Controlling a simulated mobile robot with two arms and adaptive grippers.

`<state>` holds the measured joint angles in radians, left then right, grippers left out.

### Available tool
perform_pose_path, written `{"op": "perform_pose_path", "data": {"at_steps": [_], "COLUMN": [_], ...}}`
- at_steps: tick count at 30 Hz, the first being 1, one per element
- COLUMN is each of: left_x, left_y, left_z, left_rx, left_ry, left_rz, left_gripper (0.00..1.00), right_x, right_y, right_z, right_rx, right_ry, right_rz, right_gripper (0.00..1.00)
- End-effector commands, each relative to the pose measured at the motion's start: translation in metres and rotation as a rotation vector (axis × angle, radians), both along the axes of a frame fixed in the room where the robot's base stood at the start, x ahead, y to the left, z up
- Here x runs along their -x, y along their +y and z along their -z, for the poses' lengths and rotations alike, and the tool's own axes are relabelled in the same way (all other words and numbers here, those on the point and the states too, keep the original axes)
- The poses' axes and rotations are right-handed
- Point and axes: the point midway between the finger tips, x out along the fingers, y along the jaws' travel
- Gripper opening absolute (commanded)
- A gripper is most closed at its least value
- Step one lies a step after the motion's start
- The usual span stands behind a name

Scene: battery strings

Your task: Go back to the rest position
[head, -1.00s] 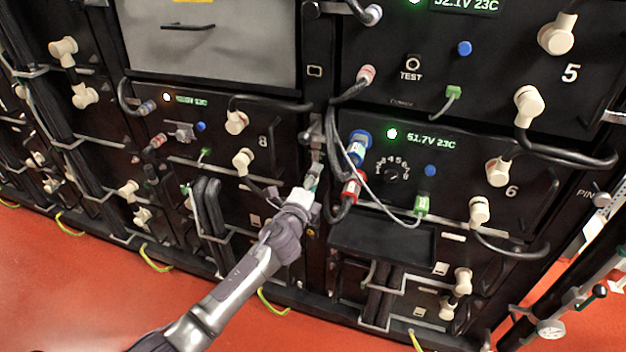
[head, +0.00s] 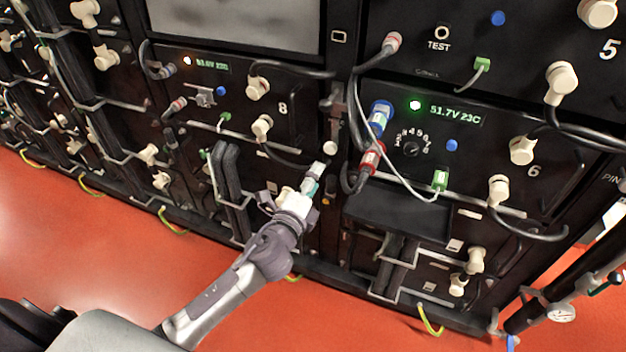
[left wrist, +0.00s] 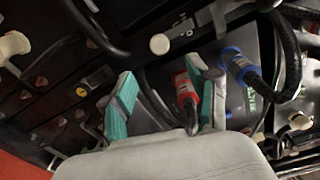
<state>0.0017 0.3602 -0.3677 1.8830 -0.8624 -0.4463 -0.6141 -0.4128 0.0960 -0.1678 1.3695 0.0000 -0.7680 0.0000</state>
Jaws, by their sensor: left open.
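My left gripper (head: 314,180) is in front of the black rack, below and left of the red plug (head: 371,158) of battery unit 6. In the left wrist view my left gripper (left wrist: 162,100) shows two green-padded fingers spread apart, with nothing held between them. The red plug (left wrist: 186,92) appears behind the right finger, and the blue plug (left wrist: 240,66) lies to its right. In the head view the blue plug (head: 380,116) sits above the red one. My right gripper is not in view.
Battery unit 8 (head: 240,105) is left of the gripper and unit 6 (head: 470,135) is right of it. Grey cables hang between them. A black shelf (head: 395,215) juts out below unit 6. The red floor (head: 130,270) is open in front of the rack.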

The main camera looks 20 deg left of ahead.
Motion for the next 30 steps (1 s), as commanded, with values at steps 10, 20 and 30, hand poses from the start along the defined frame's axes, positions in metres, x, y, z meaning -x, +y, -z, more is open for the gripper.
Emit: {"op": "perform_pose_path", "data": {"at_steps": [10, 20, 30], "left_x": [0.001, 0.008, 0.117], "left_y": [0.0, 0.011, 0.039], "left_z": [0.0, 0.046, 0.266], "left_rx": [-0.001, 0.116, 0.722], "left_ry": [0.0, 0.113, 0.646], "left_rz": [-0.001, -0.048, -0.426], "left_gripper": [0.6, 0.6, 0.6], "right_x": [0.0, 0.0, 0.0], "right_y": [0.0, 0.0, 0.0], "right_z": [0.0, 0.0, 0.0], "right_rx": [0.001, 0.0, 0.0], "right_ry": [0.0, 0.0, 0.0], "right_rz": [0.0, 0.0, 0.0], "right_gripper": [0.4, 0.4, 0.4]}}
